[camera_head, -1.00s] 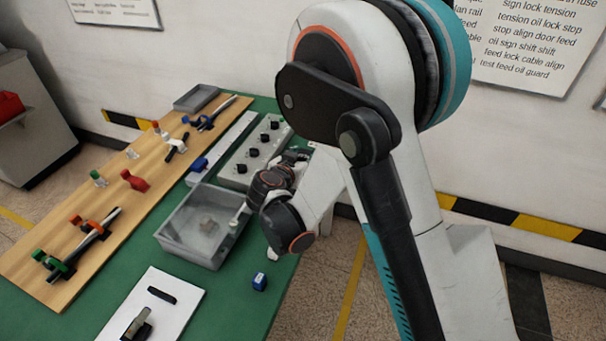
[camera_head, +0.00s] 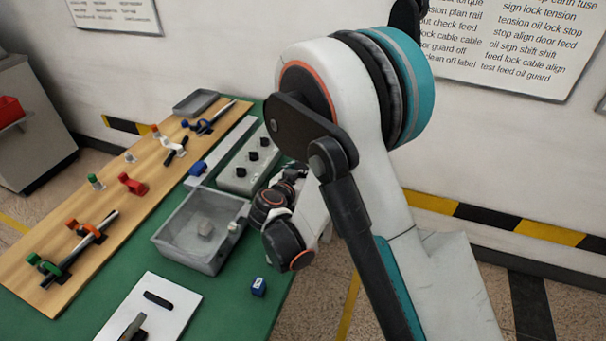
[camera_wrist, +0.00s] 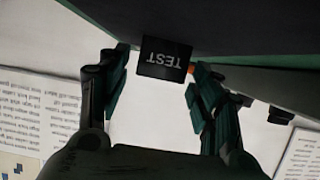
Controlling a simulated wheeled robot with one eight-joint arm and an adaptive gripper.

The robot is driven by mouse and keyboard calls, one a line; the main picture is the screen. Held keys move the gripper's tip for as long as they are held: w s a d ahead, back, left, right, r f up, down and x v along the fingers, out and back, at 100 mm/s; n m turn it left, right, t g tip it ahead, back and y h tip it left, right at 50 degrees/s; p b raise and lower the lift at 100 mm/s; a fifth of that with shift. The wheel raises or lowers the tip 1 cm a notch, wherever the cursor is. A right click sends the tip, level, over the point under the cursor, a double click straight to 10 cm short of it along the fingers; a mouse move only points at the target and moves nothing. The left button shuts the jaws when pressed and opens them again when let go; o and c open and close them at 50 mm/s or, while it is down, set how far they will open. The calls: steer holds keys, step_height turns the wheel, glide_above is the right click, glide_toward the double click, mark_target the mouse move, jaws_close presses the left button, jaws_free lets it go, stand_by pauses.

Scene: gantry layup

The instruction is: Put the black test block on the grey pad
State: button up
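The black test block (camera_wrist: 165,58) shows in the wrist view as a dark face with upside-down white "TEST" lettering. It appears between or just beyond the fingertips of my gripper (camera_wrist: 158,66). The fingers stand apart on either side of it, with a narrow gap at the left. I cannot tell whether the right fingertip touches it. In the head view my arm hides the fingertips and the block. I cannot pick out the grey pad with certainty in either view.
A blue cube (camera_head: 258,287) lies near the edge. A box with black knobs (camera_head: 236,181), a wooden board with clamps (camera_head: 30,285) and a white sheet (camera_head: 180,300) are nearby.

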steer(key=shift+r, duration=0.1)
steer(key=shift+s+r, duration=0.2)
steer(key=p+v, duration=0.3)
steer(key=v, duration=0.8)
steer(key=shift+s+a+r, duration=0.1)
steer(key=shift+s+a, duration=0.05)
steer(key=shift+s, duration=0.1)
